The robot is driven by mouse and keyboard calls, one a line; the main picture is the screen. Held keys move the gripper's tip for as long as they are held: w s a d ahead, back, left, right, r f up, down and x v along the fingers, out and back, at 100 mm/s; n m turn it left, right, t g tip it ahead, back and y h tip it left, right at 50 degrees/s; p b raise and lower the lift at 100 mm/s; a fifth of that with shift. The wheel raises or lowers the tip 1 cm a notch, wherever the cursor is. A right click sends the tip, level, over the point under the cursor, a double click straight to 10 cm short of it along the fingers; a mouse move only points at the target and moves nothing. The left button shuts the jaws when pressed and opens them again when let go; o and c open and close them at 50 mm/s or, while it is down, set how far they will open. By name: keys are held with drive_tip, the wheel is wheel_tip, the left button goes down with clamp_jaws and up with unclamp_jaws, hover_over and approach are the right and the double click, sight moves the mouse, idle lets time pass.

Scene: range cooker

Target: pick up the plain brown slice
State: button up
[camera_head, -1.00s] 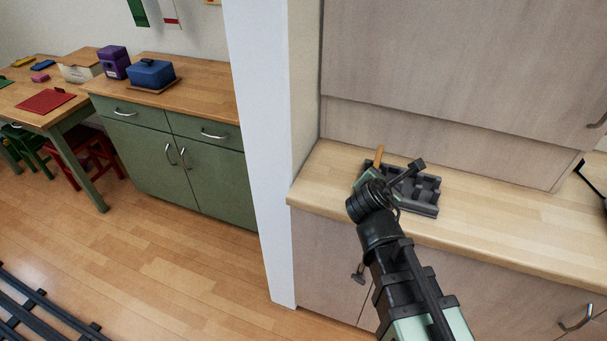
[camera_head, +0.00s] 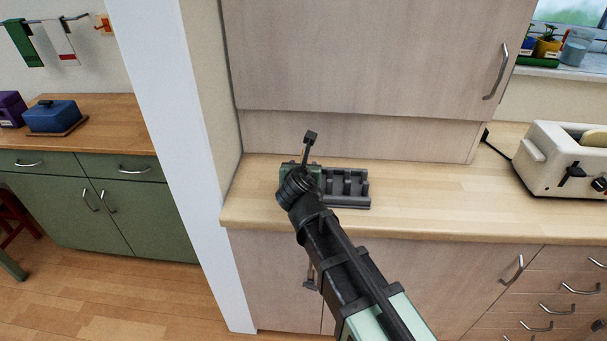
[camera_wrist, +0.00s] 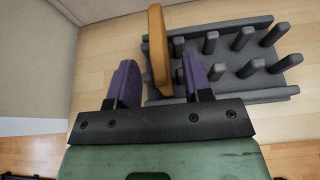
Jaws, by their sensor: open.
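The plain brown slice (camera_wrist: 158,50) stands upright at the left end of a dark grey slotted rack (camera_wrist: 222,70) in the wrist view. My gripper (camera_wrist: 160,64) is open, its two purple fingers apart on either side of the slice's near end in that picture. Whether the fingers are level with the slice or above it, I cannot tell. In the head view the rack (camera_head: 347,188) sits on the wooden counter, and my arm's end covers its left part. The slice and fingers are hidden there.
A cream toaster (camera_head: 558,166) with a pale slice in it stands on the right of the counter (camera_head: 450,200). A beige wall panel (camera_head: 350,135) rises close behind the rack. A white wall end (camera_head: 165,130) stands left. The counter between rack and toaster is clear.

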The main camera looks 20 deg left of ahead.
drive_tip(key=b+x, duration=0.1)
drive_tip(key=x, duration=0.3)
drive_tip(key=shift+w+a, duration=0.1)
drive_tip(key=shift+a, duration=0.05)
drive_tip(key=shift+c, duration=0.2)
clamp_jaws()
drive_tip(key=shift+r, duration=0.1)
wheel_tip(320, 180, up, 20)
drive_tip(key=p, duration=2)
